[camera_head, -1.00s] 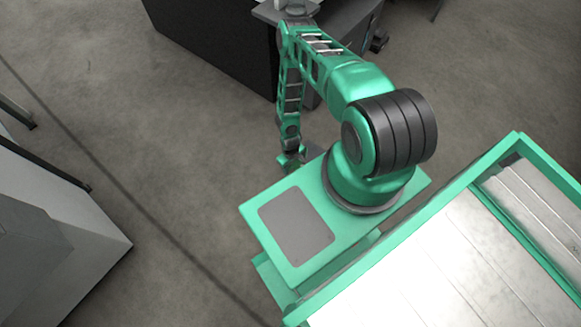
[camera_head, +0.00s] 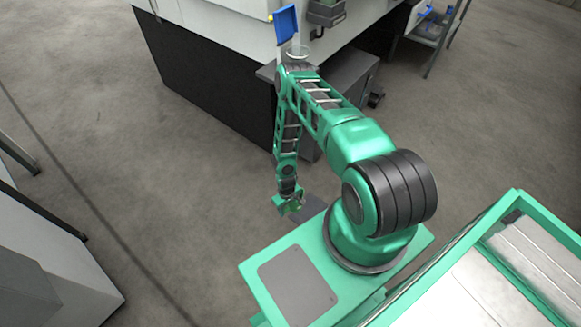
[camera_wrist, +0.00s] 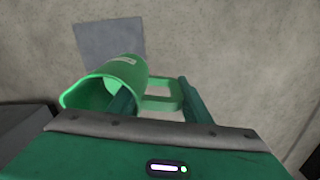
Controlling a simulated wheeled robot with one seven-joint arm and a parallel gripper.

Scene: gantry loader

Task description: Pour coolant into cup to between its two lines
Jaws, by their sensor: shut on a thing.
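A green jug (camera_wrist: 125,78) with a side handle (camera_wrist: 172,95) is in the wrist view, tipped on its side in that picture with its wide mouth toward the lower left. My gripper (camera_wrist: 157,102) is shut on the jug, with its fingers by the handle side. In the head view my gripper (camera_head: 290,206) hangs low at the end of the arm, small and partly unclear. I cannot see any liquid inside the jug. A clear, pale vessel (camera_head: 297,52) stands behind my arm's elbow; I cannot tell if it is the cup, and no lines on it are readable.
A large white and dark machine (camera_head: 205,75) stands at the back, with a blue panel (camera_head: 286,22) on it. A grey cabinet (camera_head: 345,80) is beside my arm. A grey square (camera_wrist: 110,42) lies on the floor. A pale cabinet (camera_head: 60,250) is at left. Open floor lies between.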

